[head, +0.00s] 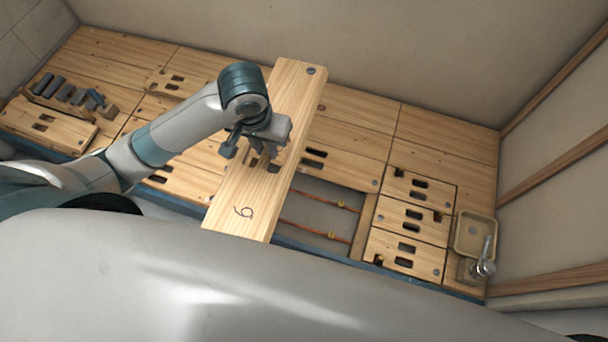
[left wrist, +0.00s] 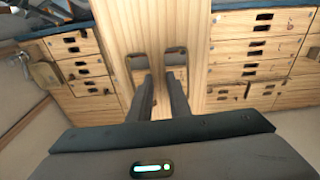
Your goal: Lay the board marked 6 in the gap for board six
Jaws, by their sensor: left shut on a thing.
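The board marked 6 (head: 258,196) is a long light wooden plank held up at a slant across the middle of the head view, its 6 near the lower end. My left gripper (head: 264,160) is shut on it at its slots. In the left wrist view the board (left wrist: 145,22) rises between its two slots, with my left gripper (left wrist: 161,82) at them. The gap (head: 322,208) is a dark opening with copper pipes, right of the board's lower half. The board hides part of the deck and perhaps part of the gap. My right gripper is out of view.
Slotted boards (head: 407,218) lie right of the gap. A tan tray (head: 474,236) and a chrome tap (head: 485,262) stand at the far right. A rack of dark blocks (head: 66,92) stands at the left. Walls close the back and right side.

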